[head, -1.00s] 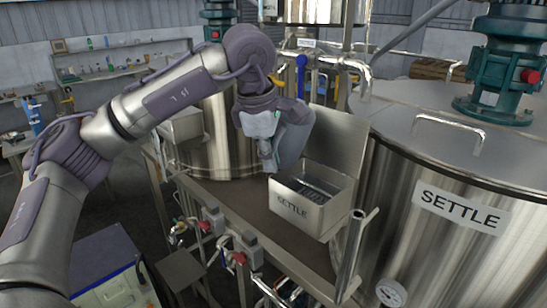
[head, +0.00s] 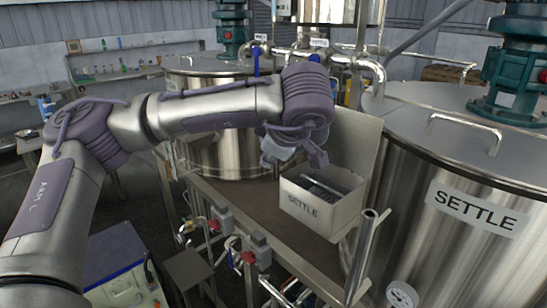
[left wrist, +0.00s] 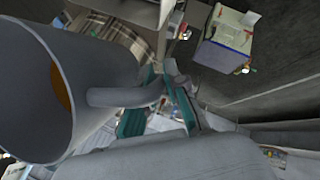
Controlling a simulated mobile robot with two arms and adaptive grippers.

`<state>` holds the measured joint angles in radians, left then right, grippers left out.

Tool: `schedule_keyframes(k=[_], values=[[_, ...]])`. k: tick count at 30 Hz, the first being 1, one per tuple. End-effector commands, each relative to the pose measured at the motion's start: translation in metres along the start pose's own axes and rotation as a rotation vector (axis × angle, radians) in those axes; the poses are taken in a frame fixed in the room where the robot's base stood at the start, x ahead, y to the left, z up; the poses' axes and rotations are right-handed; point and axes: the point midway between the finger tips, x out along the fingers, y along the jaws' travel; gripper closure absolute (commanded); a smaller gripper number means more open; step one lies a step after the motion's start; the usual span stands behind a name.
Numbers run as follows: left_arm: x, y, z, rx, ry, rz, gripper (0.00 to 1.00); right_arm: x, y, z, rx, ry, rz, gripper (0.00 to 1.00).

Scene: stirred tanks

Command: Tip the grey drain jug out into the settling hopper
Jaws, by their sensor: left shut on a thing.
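My left gripper (head: 287,148) is shut on the handle of the grey drain jug; its teal finger pads also show in the left wrist view (left wrist: 160,98). The jug (left wrist: 95,60) fills the left of that view, its curved handle between the pads. Its round mouth faces the picture's left, with a patch of orange-brown inside. In the head view the jug is mostly hidden by my wrist, so its tilt is hard to judge. The settling hopper (head: 333,219), an open metal box labelled SETTLE with a dark grate inside, stands just below and right of the gripper. My right gripper is not in view.
A tall panel (head: 357,140) rises behind the hopper. A large steel tank (head: 440,255) labelled SETTLE stands to its right, another tank (head: 225,155) behind left. The bench top (head: 250,205) left of the hopper is clear. Pipes and red-handled valves (head: 248,257) run below its front edge.

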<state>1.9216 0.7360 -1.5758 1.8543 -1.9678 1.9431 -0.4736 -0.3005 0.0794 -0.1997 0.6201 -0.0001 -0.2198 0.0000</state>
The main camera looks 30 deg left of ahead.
Motion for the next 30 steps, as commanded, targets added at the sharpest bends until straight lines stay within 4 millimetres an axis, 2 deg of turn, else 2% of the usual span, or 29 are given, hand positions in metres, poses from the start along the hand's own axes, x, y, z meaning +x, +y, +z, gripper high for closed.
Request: schedule_keyframes(k=[6,10,30], values=[[0.007,-0.002,0.001,0.068,0.206,0.143,1.00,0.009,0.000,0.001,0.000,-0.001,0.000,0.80],[0.002,0.002,-0.003,0.097,0.309,0.213,1.00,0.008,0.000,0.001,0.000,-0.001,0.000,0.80],[-0.004,0.005,-0.005,0.161,0.513,0.346,1.00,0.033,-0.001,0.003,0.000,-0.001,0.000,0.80]])
